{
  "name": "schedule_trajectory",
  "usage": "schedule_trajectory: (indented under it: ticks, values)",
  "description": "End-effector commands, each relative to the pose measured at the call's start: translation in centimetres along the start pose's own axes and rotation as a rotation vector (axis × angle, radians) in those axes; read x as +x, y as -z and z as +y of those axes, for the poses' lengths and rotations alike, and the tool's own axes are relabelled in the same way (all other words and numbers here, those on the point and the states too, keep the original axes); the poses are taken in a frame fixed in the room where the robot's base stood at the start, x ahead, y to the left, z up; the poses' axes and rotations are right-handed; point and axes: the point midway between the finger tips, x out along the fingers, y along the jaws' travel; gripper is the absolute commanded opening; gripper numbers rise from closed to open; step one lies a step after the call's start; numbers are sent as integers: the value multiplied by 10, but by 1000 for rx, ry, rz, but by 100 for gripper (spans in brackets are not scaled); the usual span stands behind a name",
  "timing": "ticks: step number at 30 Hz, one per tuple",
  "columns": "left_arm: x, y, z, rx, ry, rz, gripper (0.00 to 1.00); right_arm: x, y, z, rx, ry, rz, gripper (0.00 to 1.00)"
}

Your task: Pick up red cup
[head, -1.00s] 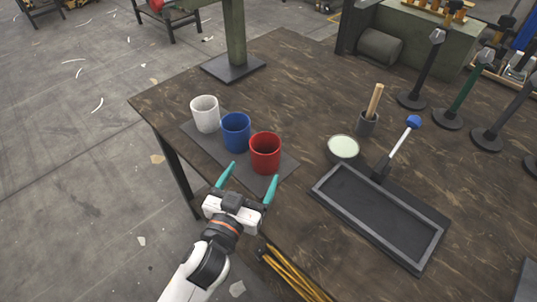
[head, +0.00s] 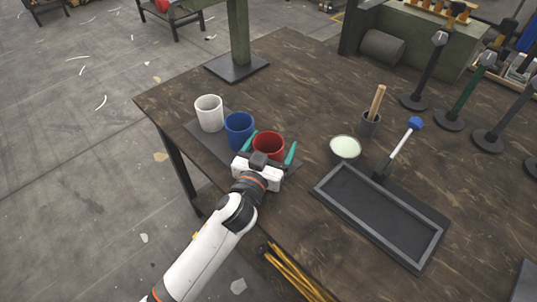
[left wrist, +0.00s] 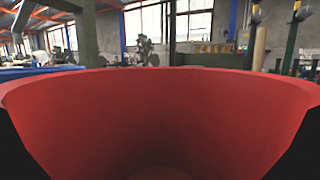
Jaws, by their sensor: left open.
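The red cup (head: 268,144) stands upright on a dark mat near the table's left front edge. My left gripper (head: 270,147) is open, with one teal finger on each side of the red cup; its wrist hides the cup's lower part. I cannot tell whether the fingers touch it. In the left wrist view the red cup (left wrist: 160,115) fills most of the picture, and its inside looks empty. My right gripper is not in view.
A blue cup (head: 239,129) stands close to the left of the red one, with a white cup (head: 209,113) beyond it. A pale green bowl (head: 345,149) and a dark tray (head: 436,243) lie to the right. A green post (head: 239,35) rises behind.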

Motion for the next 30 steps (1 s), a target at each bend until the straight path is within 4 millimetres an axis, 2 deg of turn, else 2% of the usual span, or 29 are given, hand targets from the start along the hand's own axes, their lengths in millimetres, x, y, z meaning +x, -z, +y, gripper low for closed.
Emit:
schedule_trajectory:
  ticks: [2, 11, 17, 20, 30]
  values:
    - [0, 0, 0, 0, 0, 0, 84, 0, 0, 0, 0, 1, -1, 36]
    - [0, 0, 0, 0, 0, -1, 36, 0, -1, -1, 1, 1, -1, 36]
    - [0, -1, 0, 0, 0, -1, 36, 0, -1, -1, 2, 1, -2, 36]
    - [0, -7, 0, 0, 0, -4, 36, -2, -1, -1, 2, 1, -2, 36]
    - [0, -72, 0, 0, -1, -7, 36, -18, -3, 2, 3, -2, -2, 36]
